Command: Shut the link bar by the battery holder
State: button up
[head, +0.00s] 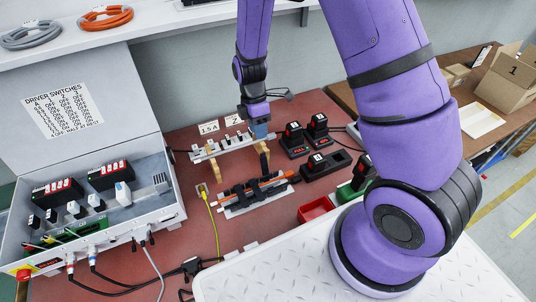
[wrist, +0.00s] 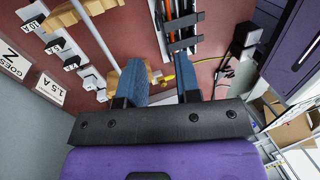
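My gripper (head: 260,131) hangs over the right end of a pale raised rail (head: 213,151) on wooden supports. In the wrist view its two blue fingers (wrist: 160,88) are apart, with no object clearly held between them. A long pale bar (wrist: 96,38) runs between wooden pieces (wrist: 136,74) just left of the fingers; I cannot tell for sure that it is the link bar. The arm hides part of that area.
An orange-and-black tool (head: 255,189) lies in a cradle in front of the rail. A red tray (head: 315,209) is right of it. An open grey switch box (head: 100,215) with cables stands at left. A yellow cable (head: 213,225) crosses the red bench.

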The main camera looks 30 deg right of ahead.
aim_at(263, 161)
jog(key=x, duration=1.2)
jog(key=shift+w+d, duration=0.1)
jog(key=shift+d, duration=0.05)
jog(key=shift+c, duration=0.5)
grip_shut()
